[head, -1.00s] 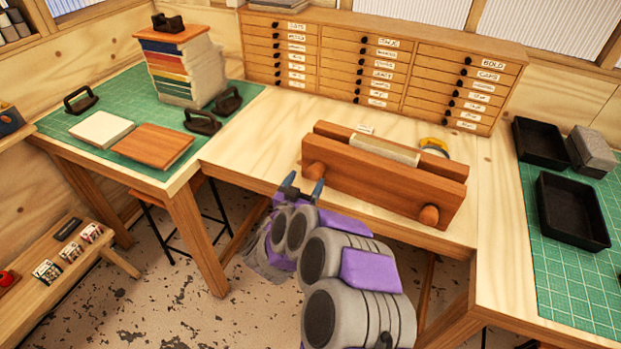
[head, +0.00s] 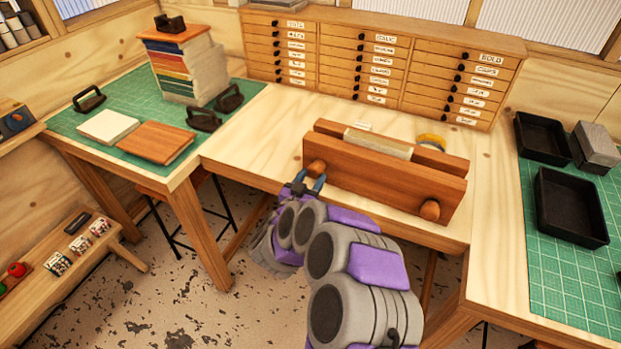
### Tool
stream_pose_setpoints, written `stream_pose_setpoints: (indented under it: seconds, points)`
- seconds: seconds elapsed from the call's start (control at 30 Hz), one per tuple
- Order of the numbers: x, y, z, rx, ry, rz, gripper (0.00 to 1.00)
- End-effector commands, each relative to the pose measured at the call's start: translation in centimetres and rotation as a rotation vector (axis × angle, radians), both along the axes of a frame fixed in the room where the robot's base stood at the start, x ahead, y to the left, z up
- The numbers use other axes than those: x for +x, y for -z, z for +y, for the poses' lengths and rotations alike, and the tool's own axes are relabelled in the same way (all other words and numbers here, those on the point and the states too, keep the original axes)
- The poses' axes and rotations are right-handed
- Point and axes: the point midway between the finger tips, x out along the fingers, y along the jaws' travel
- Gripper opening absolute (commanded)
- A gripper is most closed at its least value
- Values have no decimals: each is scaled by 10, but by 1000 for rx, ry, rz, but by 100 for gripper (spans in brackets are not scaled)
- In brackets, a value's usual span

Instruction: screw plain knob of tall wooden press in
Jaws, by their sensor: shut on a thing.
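The wooden press (head: 375,188) stands on the middle bench, its two upright boards clamping a pale book block (head: 380,143). The fingers and arm hide part of the knob's underside and the board's lower left corner.
A wide drawer cabinet (head: 383,62) stands behind the press, with a yellow tape roll (head: 431,141) between. On the left mat, a book stack (head: 186,72) stands near black clamps (head: 203,118). Black trays (head: 571,208) lie on the right mat. Bare bench lies left of the press.

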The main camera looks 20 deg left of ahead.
Motion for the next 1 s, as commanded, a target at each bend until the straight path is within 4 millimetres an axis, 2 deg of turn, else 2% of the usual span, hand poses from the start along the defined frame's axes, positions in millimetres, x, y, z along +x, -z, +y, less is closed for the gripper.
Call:
stream_pose_setpoints:
  seconds: [0.23,0.53,0.83,0.87,1.0]
  points:
    - [2,-2,3,23,3,-14,20]
    - [1,-1,5,226,-1,-26,20]
    - [0,-3,6,240,-2,-26,20]
    - [0,-3,6,239,-2,-26,51]
    - [0,-2,5,239,0,-26,65]
